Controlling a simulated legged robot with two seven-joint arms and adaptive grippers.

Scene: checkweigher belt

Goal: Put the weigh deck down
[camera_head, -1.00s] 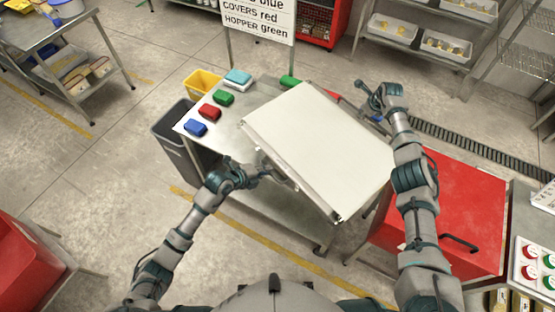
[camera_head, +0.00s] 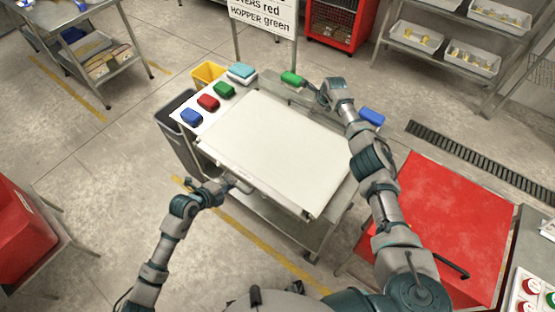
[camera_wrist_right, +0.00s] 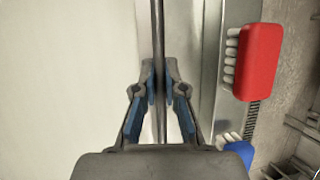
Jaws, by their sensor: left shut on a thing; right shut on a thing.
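The weigh deck (camera_head: 275,150) is a broad white plate in the middle of the head view, over the steel cart. It looks nearly level; whether it touches the cart top cannot be told. My left gripper (camera_head: 243,186) is shut on its near left edge. My right gripper (camera_head: 318,92) is at its far edge. In the right wrist view my right gripper (camera_wrist_right: 160,85) is shut on a thin dark edge of the deck (camera_wrist_right: 70,70), whose white surface fills the left side.
A green brush (camera_head: 291,78) and a blue brush (camera_head: 372,117) lie beyond the deck. A red brush (camera_wrist_right: 260,60) is beside my right gripper. A red cabinet (camera_head: 450,215) stands right.

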